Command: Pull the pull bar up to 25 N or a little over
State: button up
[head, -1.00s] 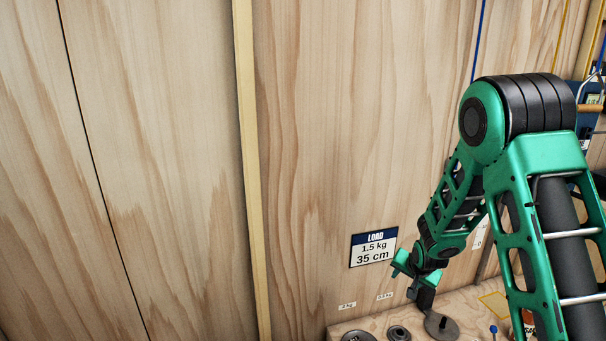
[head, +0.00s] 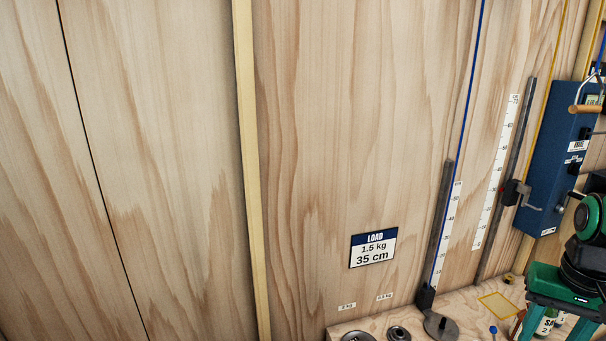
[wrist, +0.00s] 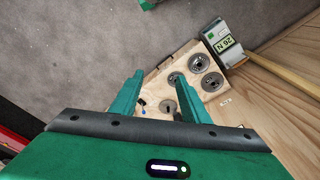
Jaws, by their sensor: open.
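The pull bar looks to be the short wooden bar (head: 586,108) hanging from a wire at the right edge of the head view. A grey box (wrist: 222,43) in the wrist view carries a turned label that seems to read 26 N.
A wooden bench (head: 462,301) holds round weights (head: 398,333) below a LOAD sign (head: 373,247). Grey floor (wrist: 70,60) beside the bench is clear.

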jog(key=s+a+r, duration=0.1)
jog(key=s, duration=0.6)
jog(key=shift+s+a+g+y, duration=0.4)
jog(key=shift+r, duration=0.1)
jog(key=shift+w+f, duration=0.25)
jog(key=shift+w, duration=0.4)
